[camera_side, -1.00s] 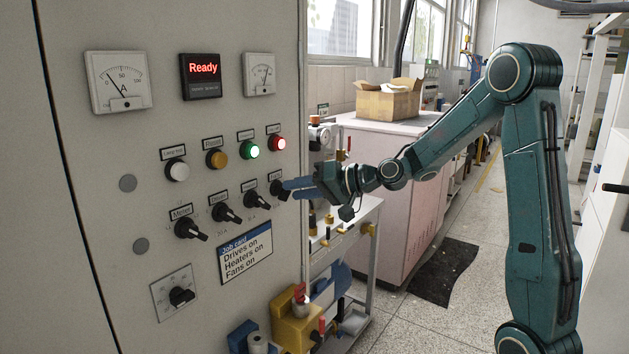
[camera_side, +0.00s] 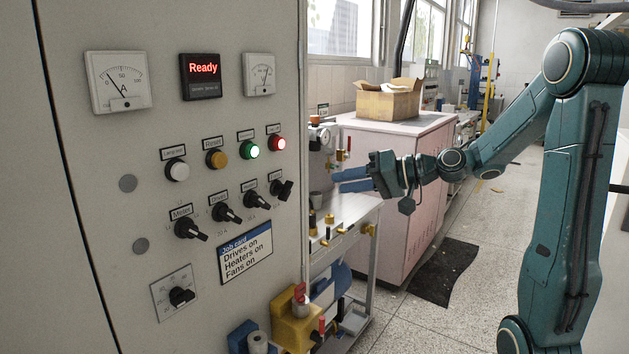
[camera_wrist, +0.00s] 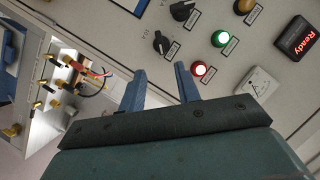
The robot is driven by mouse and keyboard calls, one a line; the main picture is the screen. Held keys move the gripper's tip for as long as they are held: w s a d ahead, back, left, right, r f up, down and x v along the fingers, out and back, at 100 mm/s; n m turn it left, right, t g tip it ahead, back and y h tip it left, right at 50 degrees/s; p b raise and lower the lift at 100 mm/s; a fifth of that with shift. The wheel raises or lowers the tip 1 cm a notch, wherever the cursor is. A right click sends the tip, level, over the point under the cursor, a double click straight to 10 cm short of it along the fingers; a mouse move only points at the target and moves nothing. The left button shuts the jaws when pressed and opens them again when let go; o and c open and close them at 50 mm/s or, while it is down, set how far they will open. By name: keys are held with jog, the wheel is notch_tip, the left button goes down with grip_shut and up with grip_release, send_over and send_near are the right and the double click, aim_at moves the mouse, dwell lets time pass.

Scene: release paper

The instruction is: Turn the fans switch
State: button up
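The grey control panel carries a row of black rotary switches. The rightmost switch (camera_side: 282,190) has a small label that I cannot read clearly, so I cannot confirm it is the fans switch. It also shows in the wrist view (camera_wrist: 160,42). Its handle lies at a different angle from the neighbouring switch (camera_side: 256,200), which also shows in the wrist view (camera_wrist: 182,11). My gripper (camera_side: 340,181) is to the right of the panel, clear of the switches. In the wrist view its two blue fingers (camera_wrist: 158,82) are apart with nothing between them.
A job card (camera_side: 246,252) reads Drives on, Heaters on, Fans on. The display (camera_side: 202,76) reads Ready. Green (camera_side: 251,151) and red (camera_side: 277,144) lamps glow above the switches. A bench with fittings (camera_side: 340,225) stands right of the panel, below my gripper.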

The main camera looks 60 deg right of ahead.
jog(key=shift+s+d+r, duration=0.1)
jog(key=shift+s+r, duration=0.05)
jog(key=shift+s, duration=0.25)
jog(key=s+a+f+n+g+h, duration=0.1)
jog(key=s+a+f+n+g, duration=0.15)
jog(key=a, duration=0.25)
jog(key=s+a+f+n+g, duration=0.2)
jog(key=a+g, duration=0.1)
jog(key=a, duration=0.3)
jog(key=s+a+n+g+h, duration=0.1)
jog(key=s+n+g+h, duration=0.1)
jog(key=s, duration=1.2)
jog(key=shift+s+a+g+h, duration=0.15)
jog(key=shift+a+g+h, duration=0.2)
jog(key=shift+g+h, duration=0.3)
